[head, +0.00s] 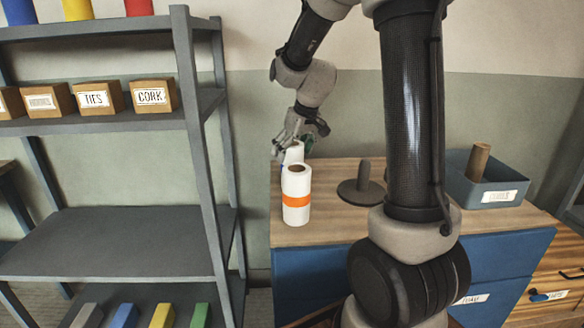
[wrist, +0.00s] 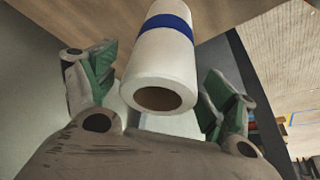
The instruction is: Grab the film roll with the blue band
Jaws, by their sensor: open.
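The white film roll with the blue band (wrist: 165,50) fills the upper middle of the wrist view, its hollow end facing me. It lies between the open fingers of my gripper (wrist: 160,88), with a gap visible on the right side. In the head view this roll (head: 293,152) stands at the back left of the cabinet top, mostly hidden behind a white roll with an orange band (head: 296,200). My gripper (head: 303,132) is above and around its upper end in the head view. I cannot tell whether the fingers touch it.
The wooden cabinet top (head: 330,228) also holds a dark stand with an upright post (head: 362,190) and a blue-grey bin (head: 487,192) at the right. A grey shelf rack (head: 110,245) with labelled boxes stands at the left. The cabinet top's front middle is bare.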

